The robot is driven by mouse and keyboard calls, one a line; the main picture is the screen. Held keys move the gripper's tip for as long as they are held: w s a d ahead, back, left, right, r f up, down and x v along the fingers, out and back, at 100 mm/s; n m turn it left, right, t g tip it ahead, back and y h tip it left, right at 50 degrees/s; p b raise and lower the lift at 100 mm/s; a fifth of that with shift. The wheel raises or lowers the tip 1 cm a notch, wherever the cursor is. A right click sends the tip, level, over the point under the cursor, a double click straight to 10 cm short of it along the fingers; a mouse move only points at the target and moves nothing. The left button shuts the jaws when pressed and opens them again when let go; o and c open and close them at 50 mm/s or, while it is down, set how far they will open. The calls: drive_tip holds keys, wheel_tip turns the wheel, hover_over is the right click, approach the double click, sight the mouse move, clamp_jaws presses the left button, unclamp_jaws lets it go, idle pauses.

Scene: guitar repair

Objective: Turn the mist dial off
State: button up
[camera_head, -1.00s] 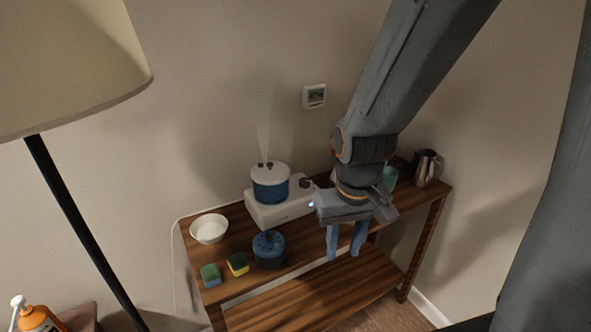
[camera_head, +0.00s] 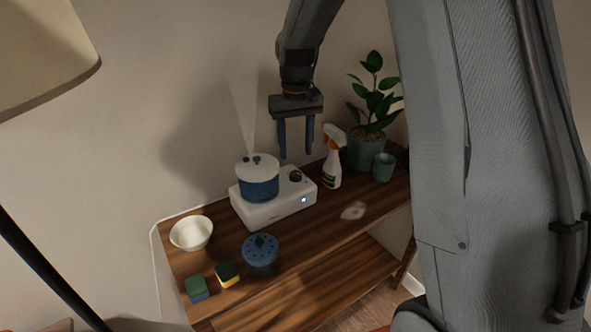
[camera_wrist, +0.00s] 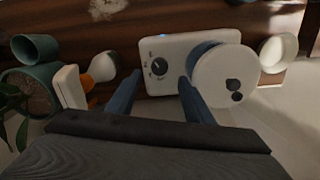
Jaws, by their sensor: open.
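The white humidifier base (camera_head: 270,212) stands on the wooden table, with a blue tank and white lid (camera_head: 258,177) on its left part. Mist rises from the lid. The dark mist dial (camera_head: 296,176) is on the base's top at the right; in the wrist view the dial (camera_wrist: 159,67) has a light pointer mark. A small light glows on the base's front. My gripper (camera_head: 296,156) is open and empty, pointing down above and behind the dial. In the wrist view its blue fingers (camera_wrist: 154,92) lie either side of the dial's line, apart from it.
A spray bottle (camera_head: 332,163), potted plant (camera_head: 366,148) and green cup (camera_head: 383,167) stand right of the humidifier. A pale spill (camera_head: 353,210) lies on the table.

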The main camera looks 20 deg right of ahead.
sight(296, 173)
drive_tip(key=shift+w+f+p, duration=0.15)
drive_tip(key=shift+f+p, duration=0.65)
drive_tip(key=shift+f, duration=3.05)
drive_tip(key=c, duration=1)
drive_tip(key=shift+c, duration=0.2)
